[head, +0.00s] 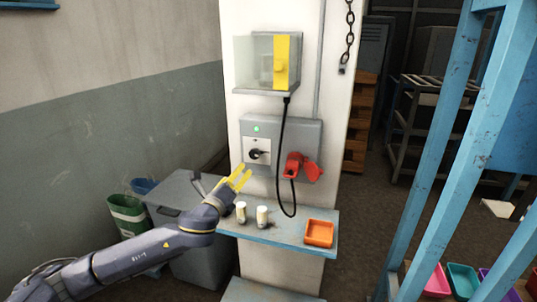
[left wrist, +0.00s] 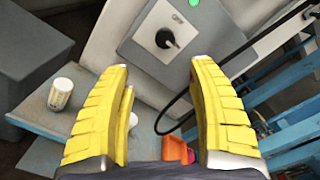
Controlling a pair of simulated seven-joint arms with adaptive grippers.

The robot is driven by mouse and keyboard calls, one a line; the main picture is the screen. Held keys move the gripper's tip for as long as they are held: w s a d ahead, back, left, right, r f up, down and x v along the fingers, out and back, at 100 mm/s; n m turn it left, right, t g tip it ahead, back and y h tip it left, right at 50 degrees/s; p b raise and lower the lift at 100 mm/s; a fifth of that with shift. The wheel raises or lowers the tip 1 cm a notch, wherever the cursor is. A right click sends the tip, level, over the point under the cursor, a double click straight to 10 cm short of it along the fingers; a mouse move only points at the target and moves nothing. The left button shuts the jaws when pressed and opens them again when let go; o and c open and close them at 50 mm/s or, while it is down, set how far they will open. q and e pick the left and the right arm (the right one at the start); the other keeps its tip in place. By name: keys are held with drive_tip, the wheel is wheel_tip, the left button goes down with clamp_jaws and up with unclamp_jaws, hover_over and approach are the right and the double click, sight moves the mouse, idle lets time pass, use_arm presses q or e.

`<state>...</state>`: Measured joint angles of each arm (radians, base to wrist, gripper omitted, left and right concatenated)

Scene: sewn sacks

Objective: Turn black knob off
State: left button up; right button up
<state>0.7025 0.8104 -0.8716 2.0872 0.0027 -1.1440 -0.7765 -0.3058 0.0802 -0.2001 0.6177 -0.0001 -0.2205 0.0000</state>
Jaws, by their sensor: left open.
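The black knob (head: 257,154) is on a white square plate on the grey switch box (head: 307,134) fixed to the pillar. In the left wrist view the knob (left wrist: 165,39) lies ahead of the fingertips, with lettering that looks like OFF on the plate above it. A green lamp (head: 257,128) glows above the knob. My left gripper (head: 242,178) has yellow fingers and is just below and left of the knob, apart from it. In the left wrist view the gripper (left wrist: 160,64) is open, with nothing between its fingers. My right gripper is out of view.
A red socket (head: 293,165) sits right of the knob, with a black cable (head: 281,195) hanging in a loop. A blue shelf (head: 282,240) below holds two white cylinders and an orange tray (head: 319,234). A clear-and-yellow box (head: 280,62) is mounted above.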

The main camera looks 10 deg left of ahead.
sight(253, 155)
use_arm(q)
drive_tip(key=w, duration=0.5)
drive_tip(key=w+d, duration=0.1)
drive_tip(key=w, duration=1.1)
drive_tip(key=shift+d+r, duration=0.25)
drive_tip(key=shift+d, duration=0.1)
clamp_jaws()
